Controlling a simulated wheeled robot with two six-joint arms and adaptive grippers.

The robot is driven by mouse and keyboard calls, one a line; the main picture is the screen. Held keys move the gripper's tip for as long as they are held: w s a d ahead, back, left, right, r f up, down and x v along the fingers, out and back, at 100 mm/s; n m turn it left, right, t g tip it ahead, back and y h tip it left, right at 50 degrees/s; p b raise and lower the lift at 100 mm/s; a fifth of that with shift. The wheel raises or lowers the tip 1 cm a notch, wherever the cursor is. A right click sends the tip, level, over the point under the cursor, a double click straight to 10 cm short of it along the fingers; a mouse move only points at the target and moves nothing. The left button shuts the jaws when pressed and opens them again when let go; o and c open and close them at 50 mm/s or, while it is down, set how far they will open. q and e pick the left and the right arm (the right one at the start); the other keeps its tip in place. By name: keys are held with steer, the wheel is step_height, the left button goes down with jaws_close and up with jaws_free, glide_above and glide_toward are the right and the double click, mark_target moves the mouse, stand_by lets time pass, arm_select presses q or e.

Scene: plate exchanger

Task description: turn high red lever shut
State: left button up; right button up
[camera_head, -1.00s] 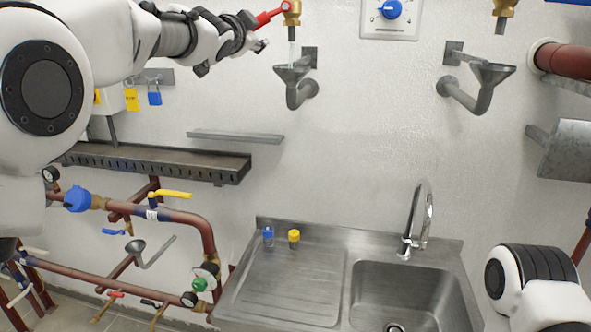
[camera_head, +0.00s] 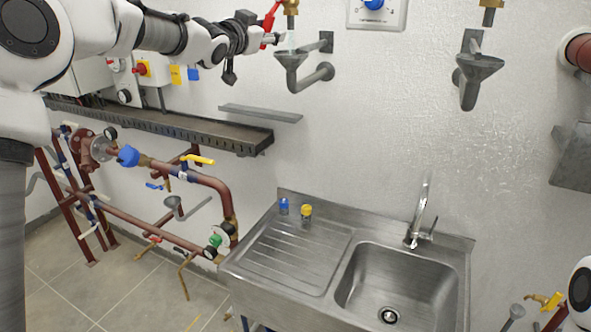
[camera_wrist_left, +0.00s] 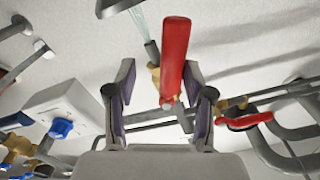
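The high red lever (camera_head: 270,20) is on a brass valve (camera_head: 291,6) at the top of the head view and slants steeply down to the left. A faint stream of water shows below the valve, above a grey funnel drain (camera_head: 291,58). My left gripper (camera_head: 276,38) is at the lever's lower end. In the left wrist view the red lever (camera_wrist_left: 174,55) stands between the two spread fingers (camera_wrist_left: 160,85), nearer the right one, with a gap to the left finger. I cannot tell whether a finger touches it. My right gripper is out of view.
A second funnel drain (camera_head: 478,68) is on the wall to the right. A control box with a blue knob (camera_head: 375,4) is right of the valve. A metal shelf (camera_head: 180,128) runs below my left arm. A steel sink (camera_head: 398,290) stands below. Another red lever (camera_wrist_left: 245,121) shows in the left wrist view.

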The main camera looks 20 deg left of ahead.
arm_select(q)
steer(key=s+a+f+b, duration=0.2)
steer(key=s+b, duration=0.1)
steer(key=s, duration=0.2)
steer(key=w+d+f+g+b, duration=0.2)
steer(key=f, duration=1.4)
steer(key=w+d+f+g+b, duration=0.1)
steer(key=d+f+g+b, duration=0.1)
steer(key=f, duration=1.4)
steer(key=shift+w+f+g, duration=0.35)
steer(key=shift+g, duration=0.25)
